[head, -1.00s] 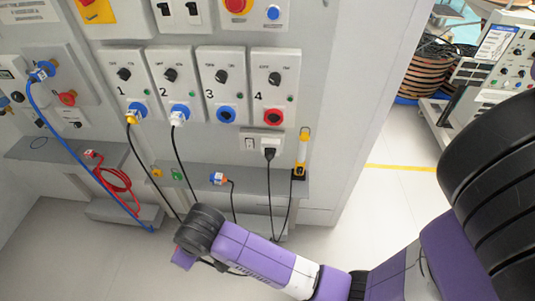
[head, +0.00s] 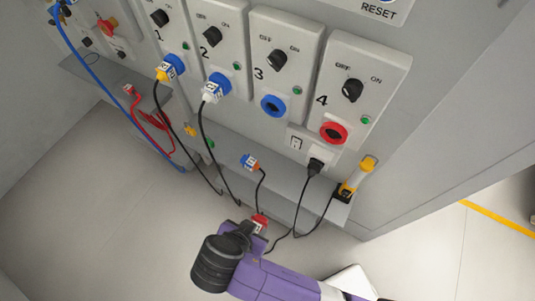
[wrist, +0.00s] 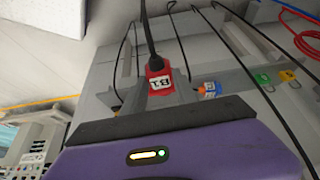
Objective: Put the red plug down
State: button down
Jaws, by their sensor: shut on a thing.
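A red plug (head: 259,221) with a white label is held at the tip of my gripper (head: 248,232), in front of the shelf's front edge. It also shows in the wrist view (wrist: 158,76), with a black cable leading from its end. My gripper is shut on it; my purple gripper body (wrist: 180,150) hides part of the grip in the wrist view. The grey shelf (head: 285,182) runs below the sockets. The red socket 4 (head: 334,132) and the blue socket 3 (head: 273,105) are empty.
A blue-and-orange plug (head: 250,162) lies on the shelf, with bare shelf to its right. A yellow-and-black device (head: 356,180) stands at the shelf's right end. Another red plug (head: 129,89) with a red cable lies at left. Black cables hang over the shelf's front edge.

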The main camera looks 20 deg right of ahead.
jog(key=shift+s, duration=0.1)
jog(key=shift+d+m, duration=0.3)
jog(key=w+d+p, duration=0.4)
jog(key=w+d, duration=0.8)
jog(key=d, duration=0.3)
jog(key=f, duration=0.6)
jog(key=shift+s, duration=0.3)
jog(key=shift+w+d+f, duration=0.15)
jog(key=shift+d+f, duration=0.1)
jog(key=shift+f, duration=0.3)
jog(key=shift+f, duration=0.15)
jog(key=c, duration=0.9)
grip_release()
jog(key=shift+c, duration=0.2)
